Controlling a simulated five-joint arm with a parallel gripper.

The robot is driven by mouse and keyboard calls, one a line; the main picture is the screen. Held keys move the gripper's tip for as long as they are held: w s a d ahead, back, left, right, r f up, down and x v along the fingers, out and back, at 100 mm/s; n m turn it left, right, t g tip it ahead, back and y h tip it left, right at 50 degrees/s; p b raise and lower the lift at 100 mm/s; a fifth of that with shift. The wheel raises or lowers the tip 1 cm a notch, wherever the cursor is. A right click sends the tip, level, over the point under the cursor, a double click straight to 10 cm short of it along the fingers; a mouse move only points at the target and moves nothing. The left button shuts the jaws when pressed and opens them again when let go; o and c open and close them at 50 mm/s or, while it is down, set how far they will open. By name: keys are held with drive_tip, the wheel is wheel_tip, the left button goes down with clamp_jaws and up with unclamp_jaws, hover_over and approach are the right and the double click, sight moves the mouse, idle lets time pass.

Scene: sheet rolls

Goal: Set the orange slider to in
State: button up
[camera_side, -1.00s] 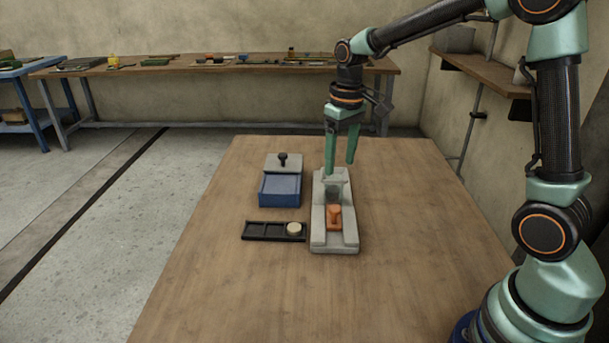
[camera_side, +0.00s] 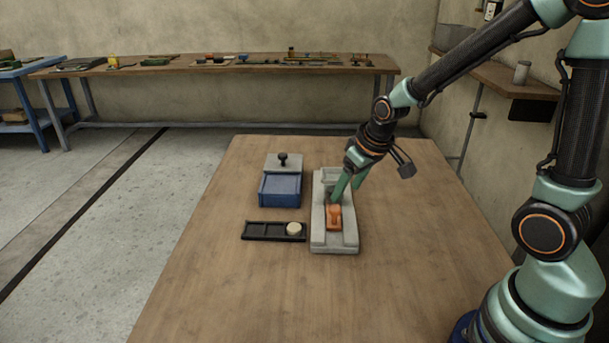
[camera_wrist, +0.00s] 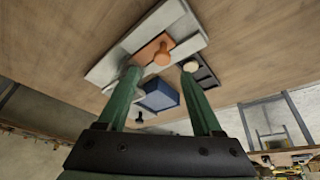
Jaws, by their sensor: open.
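The orange slider (camera_side: 334,217) sits in the channel of a grey base (camera_side: 320,240) on the table. Its upright knob shows clearly in the wrist view, where the slider (camera_wrist: 150,52) lies ahead of the fingertips. My gripper (camera_side: 347,192) is tilted down over the base, just behind the slider in the side view. Its two green fingers are apart and empty in the wrist view (camera_wrist: 160,80). I cannot tell whether a finger touches the slider.
The table's front and right are clear.

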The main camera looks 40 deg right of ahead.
sight(337, 208)
drive_tip(key=shift+x, duration=3.35)
drive_tip(key=shift+a, duration=0.15)
clamp_jaws()
